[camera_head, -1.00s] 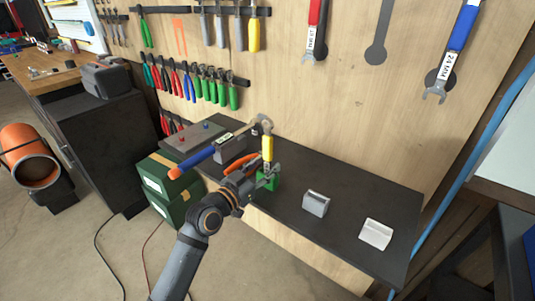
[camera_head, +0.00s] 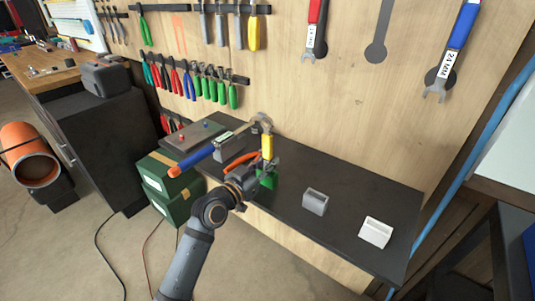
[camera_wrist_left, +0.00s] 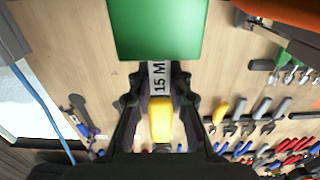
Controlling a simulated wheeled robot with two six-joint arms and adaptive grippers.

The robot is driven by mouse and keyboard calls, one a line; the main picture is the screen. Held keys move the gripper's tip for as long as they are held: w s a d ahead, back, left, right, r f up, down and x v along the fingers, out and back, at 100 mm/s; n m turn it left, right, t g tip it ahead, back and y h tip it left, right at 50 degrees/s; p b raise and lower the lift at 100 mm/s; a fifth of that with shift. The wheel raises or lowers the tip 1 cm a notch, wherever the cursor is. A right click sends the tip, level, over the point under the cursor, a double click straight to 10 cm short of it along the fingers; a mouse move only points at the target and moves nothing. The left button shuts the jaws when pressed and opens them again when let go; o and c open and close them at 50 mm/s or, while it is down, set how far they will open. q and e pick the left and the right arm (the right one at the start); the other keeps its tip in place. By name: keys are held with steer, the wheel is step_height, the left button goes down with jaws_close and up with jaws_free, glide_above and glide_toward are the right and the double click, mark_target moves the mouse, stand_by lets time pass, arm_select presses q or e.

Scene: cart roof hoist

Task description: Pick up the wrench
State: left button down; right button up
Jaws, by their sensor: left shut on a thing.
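The wrench has a yellow handle (camera_head: 267,145) and stands roughly upright at the green block (camera_head: 267,180) on the dark bench. In the left wrist view its yellow handle (camera_wrist_left: 160,122) and its "15 M…" label (camera_wrist_left: 157,77) show between my fingers, with the green block (camera_wrist_left: 157,30) beyond. My left gripper (camera_wrist_left: 158,98) is shut on the wrench. In the head view my left gripper (camera_head: 258,172) is small and close beside the block. Whether the wrench's lower end is still inside the block cannot be told. My right gripper is not in view.
A grey holder (camera_head: 315,201) and a white holder (camera_head: 377,232) stand to the right on the dark bench (camera_head: 345,190). A wooden tool wall (camera_head: 340,105) rises behind. Green boxes (camera_head: 182,205) stand at left.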

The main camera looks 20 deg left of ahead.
mark_target(266, 133)
arm_select(q)
step_height(266, 133, up, 10)
steer(key=shift+r+p, duration=0.1)
steer(key=shift+p, duration=0.75)
